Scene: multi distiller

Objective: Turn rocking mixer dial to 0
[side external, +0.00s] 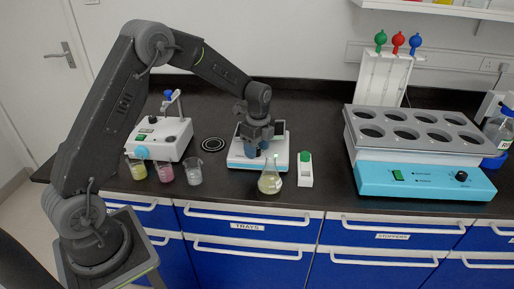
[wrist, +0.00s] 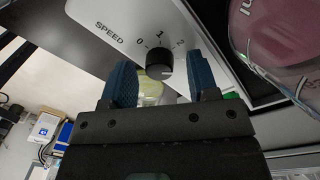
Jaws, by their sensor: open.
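The rocking mixer is probably the white unit (side external: 240,160) with a pale blue front edge under my gripper in the side view. In the wrist view, its white panel (wrist: 110,28) carries the word SPEED and the marks 0, 1 and 2. The black round dial (wrist: 159,62) sits below these marks; I cannot tell clearly which mark it points to. My gripper (wrist: 161,80) is open, with its blue fingers on either side of the dial and visible gaps to it. In the side view my gripper (side external: 262,150) hides the dial.
A flask (side external: 270,180) of yellowish liquid stands close in front of the mixer. A white device with a green top (side external: 305,170) is on its right. Several small beakers (side external: 165,172) stand at left. A flask of pink liquid (wrist: 280,40) is close at right in the wrist view.

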